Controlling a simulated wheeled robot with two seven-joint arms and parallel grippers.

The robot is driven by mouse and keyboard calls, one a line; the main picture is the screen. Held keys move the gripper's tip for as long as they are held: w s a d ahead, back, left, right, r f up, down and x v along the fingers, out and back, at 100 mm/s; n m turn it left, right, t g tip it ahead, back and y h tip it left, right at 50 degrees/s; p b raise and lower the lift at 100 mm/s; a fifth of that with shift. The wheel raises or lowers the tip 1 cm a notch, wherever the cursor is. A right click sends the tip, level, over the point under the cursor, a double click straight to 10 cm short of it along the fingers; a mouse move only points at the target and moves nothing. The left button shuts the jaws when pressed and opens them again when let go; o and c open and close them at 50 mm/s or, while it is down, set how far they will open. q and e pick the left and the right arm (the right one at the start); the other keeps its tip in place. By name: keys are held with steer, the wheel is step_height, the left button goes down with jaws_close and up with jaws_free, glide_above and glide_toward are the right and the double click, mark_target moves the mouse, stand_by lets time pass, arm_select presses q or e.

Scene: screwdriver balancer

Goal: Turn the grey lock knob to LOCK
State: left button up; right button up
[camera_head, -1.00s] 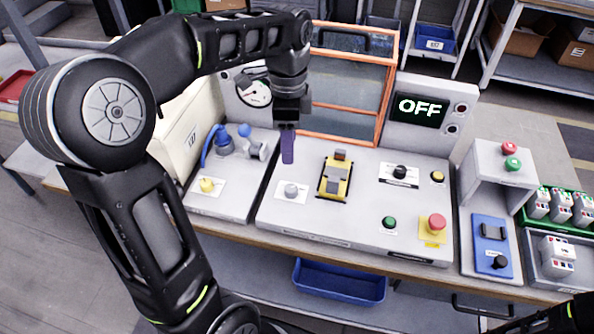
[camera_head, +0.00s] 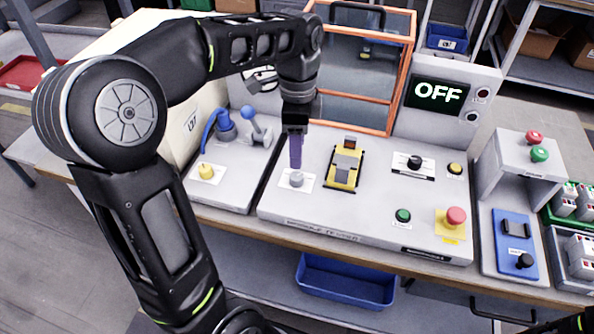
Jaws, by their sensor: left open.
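The grey lock knob (camera_head: 296,179) stands on a white label plate at the left of the grey console (camera_head: 330,215). I cannot read its label or its setting. My left gripper (camera_head: 296,165) points down directly above the knob, its purple fingers at or just over the knob's top. Whether they touch it I cannot tell. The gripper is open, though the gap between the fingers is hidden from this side. My right gripper is not in view; only a dark piece of my arm shows at the bottom right.
Right of the knob sits a yellow and black fixture (camera_head: 344,166). Further right are a black knob (camera_head: 414,162), a green button (camera_head: 403,215) and a red button (camera_head: 456,216). An orange-framed guard (camera_head: 395,75) stands behind. The screen (camera_head: 438,95) reads OFF. A blue lever (camera_head: 220,125) is left.

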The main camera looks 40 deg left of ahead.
mark_target(297, 176)
arm_select(q)
steer(key=f, duration=0.7)
steer(key=shift+s+d+f, duration=0.1)
steer(key=shift+s+f, duration=0.1)
steer(key=shift+f, duration=0.15)
steer(key=shift+c, duration=0.4)
jaws_close()
